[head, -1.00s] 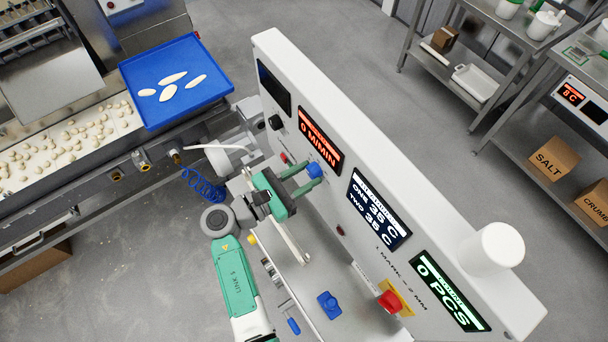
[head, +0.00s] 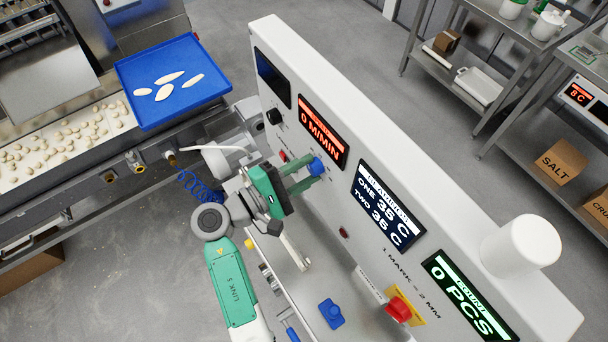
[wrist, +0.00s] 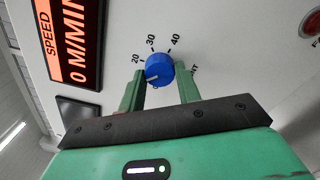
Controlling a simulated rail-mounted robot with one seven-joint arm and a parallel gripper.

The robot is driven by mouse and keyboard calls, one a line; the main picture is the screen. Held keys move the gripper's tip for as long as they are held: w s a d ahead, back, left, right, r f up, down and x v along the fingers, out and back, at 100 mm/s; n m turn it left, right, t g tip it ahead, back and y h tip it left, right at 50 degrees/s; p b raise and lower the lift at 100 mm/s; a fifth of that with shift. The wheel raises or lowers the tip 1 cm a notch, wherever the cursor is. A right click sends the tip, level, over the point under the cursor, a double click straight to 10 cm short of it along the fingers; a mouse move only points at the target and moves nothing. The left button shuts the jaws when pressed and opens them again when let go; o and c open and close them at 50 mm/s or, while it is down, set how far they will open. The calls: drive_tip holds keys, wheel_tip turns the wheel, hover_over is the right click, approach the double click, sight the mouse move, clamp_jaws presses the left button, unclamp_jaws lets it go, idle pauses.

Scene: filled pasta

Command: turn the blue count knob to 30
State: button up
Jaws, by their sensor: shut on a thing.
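The blue count knob (head: 317,166) sits on the white panel, below the orange speed display. The wrist view shows the knob (wrist: 159,66) close up, with printed marks 20, 30 and 40 around its upper side. Its white pointer line lies to the left and slightly down, below the 20 mark. My gripper (wrist: 161,75) is shut on the knob, one green finger on each side. The head view shows my gripper (head: 308,176) reaching the knob from the left. The lower dial print is partly hidden by the fingers.
The speed display (head: 322,132) reads 0 M/MIN. The count display (head: 462,300) reads 0 PCS. A red stop button (head: 398,309) and a blue part (head: 331,313) are below. A blue tray (head: 190,105) with several dough pieces stands at the left.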

drive_tip(key=m+b, duration=0.3)
drive_tip(key=m, duration=0.1)
drive_tip(key=shift+f+m+b, duration=0.2)
drive_tip(key=shift+m+b, duration=0.1)
drive_tip(key=shift+b, duration=0.1)
drive_tip(key=m+b, duration=1.3)
drive_tip(key=b, duration=0.1)
drive_tip(key=shift+r, duration=0.25)
drive_tip(key=shift+r+m, duration=0.1)
drive_tip(key=shift+m, duration=0.3)
drive_tip(key=o, duration=1)
drive_tip(key=shift+s, duration=0.1)
